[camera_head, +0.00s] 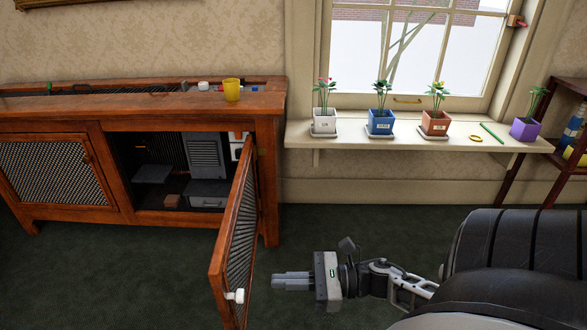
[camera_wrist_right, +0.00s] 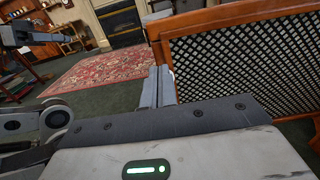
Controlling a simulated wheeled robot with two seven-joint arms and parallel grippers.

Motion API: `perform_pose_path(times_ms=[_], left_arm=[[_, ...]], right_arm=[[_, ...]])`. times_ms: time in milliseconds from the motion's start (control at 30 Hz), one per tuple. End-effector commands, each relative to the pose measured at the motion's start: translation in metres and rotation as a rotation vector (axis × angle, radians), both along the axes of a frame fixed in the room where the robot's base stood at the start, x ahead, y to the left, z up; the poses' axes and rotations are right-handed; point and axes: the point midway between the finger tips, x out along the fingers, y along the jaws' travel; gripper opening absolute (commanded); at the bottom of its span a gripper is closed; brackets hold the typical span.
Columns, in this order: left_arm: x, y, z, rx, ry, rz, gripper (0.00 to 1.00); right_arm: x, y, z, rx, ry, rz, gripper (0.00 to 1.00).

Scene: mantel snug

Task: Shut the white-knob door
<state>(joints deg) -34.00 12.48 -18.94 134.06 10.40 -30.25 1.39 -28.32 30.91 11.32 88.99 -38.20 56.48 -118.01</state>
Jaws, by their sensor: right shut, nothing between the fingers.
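The white-knob door (camera_head: 236,240) is a wooden frame with a dark lattice panel, hinged at the right of the cabinet opening. It stands wide open, swung out towards me. Its white knob (camera_head: 234,296) is near the lower free edge. My right gripper (camera_head: 275,281) is shut and empty, to the right of the door and apart from it, fingers pointing left. In the right wrist view the fingers (camera_wrist_right: 157,86) show beside the lattice door (camera_wrist_right: 245,60); whether they touch it there I cannot tell.
The wooden cabinet (camera_head: 100,115) holds grey boxes inside its opening; its left lattice door (camera_head: 58,172) is shut. A yellow cup (camera_head: 231,90) stands on top. Potted plants line the windowsill (camera_head: 450,143) at right. Green carpet (camera_head: 130,270) is clear in front of the cabinet.

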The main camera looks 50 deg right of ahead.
Motion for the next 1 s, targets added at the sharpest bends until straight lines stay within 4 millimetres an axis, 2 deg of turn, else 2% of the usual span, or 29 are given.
perform_pose_path(times_ms=[200, 400, 600, 1000], left_arm=[[0.000, -0.001, 0.002, -0.008, -0.017, -0.001, 0.36], [-0.001, -0.002, 0.003, -0.013, -0.027, -0.003, 0.36], [-0.001, -0.002, 0.003, -0.016, -0.030, -0.002, 0.36], [-0.001, -0.002, 0.005, -0.018, -0.035, -0.004, 0.36]], right_arm=[[0.037, 0.033, 0.000, 0.003, -0.004, 0.001, 0.00], [0.059, 0.054, 0.000, 0.003, -0.002, 0.000, 0.00], [0.069, 0.063, 0.000, 0.004, 0.001, -0.001, 0.00], [0.070, 0.064, 0.000, 0.004, 0.001, -0.005, 0.00]])
